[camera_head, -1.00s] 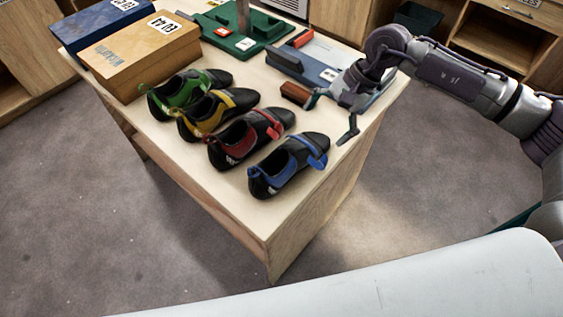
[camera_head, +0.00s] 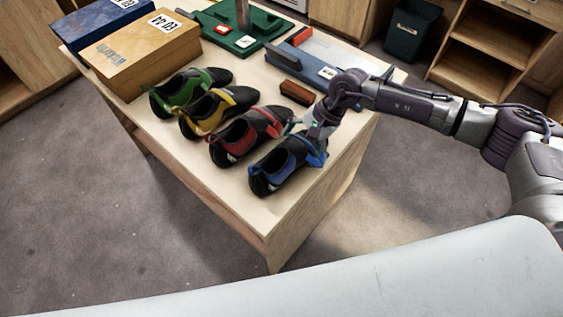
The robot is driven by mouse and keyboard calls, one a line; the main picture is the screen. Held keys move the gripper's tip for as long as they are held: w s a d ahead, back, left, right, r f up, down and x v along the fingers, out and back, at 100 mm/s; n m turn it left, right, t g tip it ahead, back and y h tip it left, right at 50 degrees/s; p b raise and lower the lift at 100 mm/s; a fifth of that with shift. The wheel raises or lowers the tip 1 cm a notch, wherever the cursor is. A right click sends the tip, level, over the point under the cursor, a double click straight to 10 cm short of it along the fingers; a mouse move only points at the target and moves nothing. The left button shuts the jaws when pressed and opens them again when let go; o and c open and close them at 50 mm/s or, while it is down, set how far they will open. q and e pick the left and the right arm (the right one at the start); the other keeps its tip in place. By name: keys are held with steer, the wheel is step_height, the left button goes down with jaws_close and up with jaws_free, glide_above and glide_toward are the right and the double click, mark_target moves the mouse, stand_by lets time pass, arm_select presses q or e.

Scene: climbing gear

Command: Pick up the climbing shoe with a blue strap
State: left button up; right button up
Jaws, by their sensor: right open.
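The black climbing shoe with a blue strap (camera_head: 272,172) is the nearest in a row of shoes, close to the table's front right edge. My right gripper (camera_head: 304,144) is at this shoe's strap and toe end, coming from the upper right. Its jaws are open, with a fingertip on either side of the shoe's front part. It covers part of the toe and strap, and I cannot tell whether it touches them. The shoe rests on the table. My left gripper is not in view.
Shoes with red (camera_head: 237,143), yellow (camera_head: 209,115) and green (camera_head: 182,92) straps stand beside it on the wooden table (camera_head: 215,180). A brown brush (camera_head: 297,92) lies behind the gripper. An orange box (camera_head: 140,58) and a green board (camera_head: 220,33) are farther back.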

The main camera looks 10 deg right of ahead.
steer(key=c, duration=1.2)
steer(key=shift+o, duration=0.2)
steer(key=shift+r, duration=0.1)
